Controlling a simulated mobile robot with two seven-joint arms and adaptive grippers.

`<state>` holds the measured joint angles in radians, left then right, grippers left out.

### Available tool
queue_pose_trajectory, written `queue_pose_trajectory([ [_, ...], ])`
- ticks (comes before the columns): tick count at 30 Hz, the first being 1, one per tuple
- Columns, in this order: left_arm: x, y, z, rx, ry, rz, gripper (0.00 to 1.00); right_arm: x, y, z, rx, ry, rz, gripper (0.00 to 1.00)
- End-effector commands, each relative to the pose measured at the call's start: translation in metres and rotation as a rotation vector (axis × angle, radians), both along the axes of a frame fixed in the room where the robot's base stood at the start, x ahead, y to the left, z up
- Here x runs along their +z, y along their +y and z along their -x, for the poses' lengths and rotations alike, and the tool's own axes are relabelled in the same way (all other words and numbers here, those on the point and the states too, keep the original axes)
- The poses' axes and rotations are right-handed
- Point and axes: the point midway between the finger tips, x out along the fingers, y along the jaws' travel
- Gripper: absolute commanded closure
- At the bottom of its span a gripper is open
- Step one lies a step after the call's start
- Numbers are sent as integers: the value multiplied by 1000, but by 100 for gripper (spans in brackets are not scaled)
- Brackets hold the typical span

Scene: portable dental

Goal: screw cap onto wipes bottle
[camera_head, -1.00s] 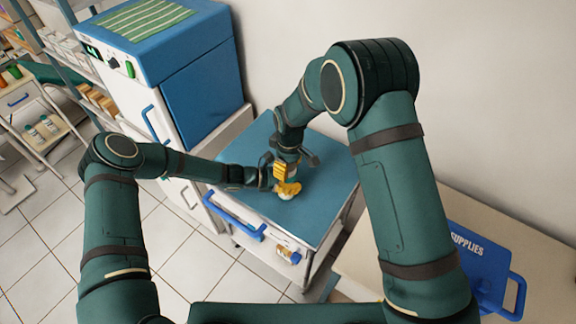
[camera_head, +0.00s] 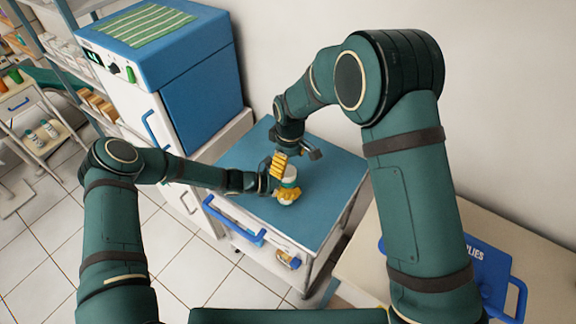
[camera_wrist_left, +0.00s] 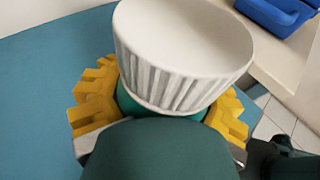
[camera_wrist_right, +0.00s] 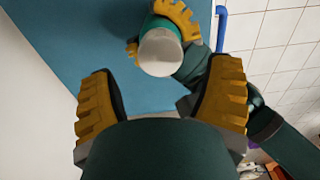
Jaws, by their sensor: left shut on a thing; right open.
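The wipes bottle (camera_wrist_left: 130,103) is teal and stands upright on the blue cart top. Its white ribbed cap (camera_wrist_left: 180,50) sits on top of it; I cannot tell how tightly it is seated. My left gripper (camera_wrist_left: 160,112) is shut around the bottle, with yellow fingers on both sides below the cap. In the head view the white cap (camera_head: 290,173) shows between the yellow fingers. My right gripper (camera_wrist_right: 160,95) is open and empty, apart from the cap. The cap (camera_wrist_right: 160,52) shows beyond its fingers in the right wrist view.
The cart top (camera_head: 325,185) is otherwise clear. A blue handle (camera_head: 235,222) and a small bottle (camera_head: 288,260) are on the cart's front side. A blue and white cabinet (camera_head: 200,95) stands left, a wall behind, and a blue supplies case (camera_head: 490,275) right.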

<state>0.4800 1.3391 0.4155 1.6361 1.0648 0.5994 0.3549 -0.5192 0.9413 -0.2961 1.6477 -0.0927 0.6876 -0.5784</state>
Motion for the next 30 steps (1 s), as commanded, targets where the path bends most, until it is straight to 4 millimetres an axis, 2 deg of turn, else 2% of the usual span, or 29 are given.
queue_pose_trajectory([
  [9, 0, 0, 0, 0, 0, 1, 100, 0, 0, 1, 23, 8, -3, 21],
  [14, 0, 0, 0, 0, 0, 1, 100, 7, 0, 5, 139, 23, -12, 21],
  [21, 0, 0, 0, 0, 0, 1, 100, 26, -1, 2, 329, 5, -11, 21],
  [30, 0, 0, 0, 0, 0, 1, 100, 35, -2, 0, 394, -13, -5, 21],
])
